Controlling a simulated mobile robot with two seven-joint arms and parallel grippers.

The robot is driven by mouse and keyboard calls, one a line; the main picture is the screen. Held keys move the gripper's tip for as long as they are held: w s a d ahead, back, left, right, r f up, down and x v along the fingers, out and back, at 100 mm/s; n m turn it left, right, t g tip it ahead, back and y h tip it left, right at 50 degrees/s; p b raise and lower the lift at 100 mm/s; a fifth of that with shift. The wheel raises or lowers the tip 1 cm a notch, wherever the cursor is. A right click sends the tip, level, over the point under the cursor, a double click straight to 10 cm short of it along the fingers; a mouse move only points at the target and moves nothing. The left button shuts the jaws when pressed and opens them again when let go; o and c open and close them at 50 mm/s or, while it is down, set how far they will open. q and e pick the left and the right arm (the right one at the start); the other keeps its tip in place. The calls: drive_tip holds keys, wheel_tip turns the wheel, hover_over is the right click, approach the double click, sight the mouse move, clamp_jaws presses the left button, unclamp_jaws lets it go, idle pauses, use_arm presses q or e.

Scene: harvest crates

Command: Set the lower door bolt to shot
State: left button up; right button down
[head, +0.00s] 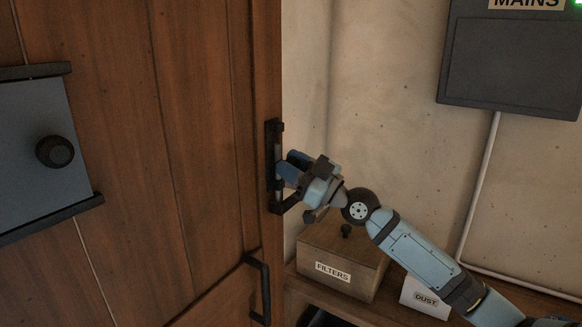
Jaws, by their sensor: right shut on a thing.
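The door bolt (271,140) is a dark upright metal fitting on the right edge of the brown wooden door (200,120). My right gripper (286,170) reaches it from the right, and its blue fingers are shut at the middle of the fitting. The bolt's handle is hidden between the fingers, and I cannot tell whether the bolt is shot or drawn. Only this one bolt is clearly in view. My left gripper is not in view.
A grey-blue panel with a round black knob (55,151) is on the door at left. A dark pull handle (266,290) is below the bolt. A wooden FILTERS box (365,272) and a white DUST box (425,299) stand on a shelf under my right arm. A grey MAINS box (515,55) hangs above.

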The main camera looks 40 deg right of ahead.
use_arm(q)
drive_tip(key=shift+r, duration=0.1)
use_arm(e)
drive_tip(key=shift+a+f, duration=0.1)
drive_tip(key=shift+f, duration=0.2)
drive_tip(key=c, duration=1.1)
unclamp_jaws()
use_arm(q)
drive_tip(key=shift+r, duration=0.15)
use_arm(e)
drive_tip(key=o, duration=0.3)
drive_tip(key=shift+s+d+f+b, duration=0.25)
drive_tip(key=shift+s+d+b, duration=0.05)
drive_tip(key=shift+s+b, duration=0.1)
use_arm(q)
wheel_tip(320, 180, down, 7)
drive_tip(key=b, duration=0.7)
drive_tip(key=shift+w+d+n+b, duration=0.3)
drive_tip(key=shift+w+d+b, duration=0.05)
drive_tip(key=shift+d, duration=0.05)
use_arm(e)
drive_tip(key=shift+v, duration=6.4)
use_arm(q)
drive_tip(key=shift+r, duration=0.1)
use_arm(e)
drive_tip(key=shift+s+r, duration=0.1)
drive_tip(key=shift+r, duration=0.05)
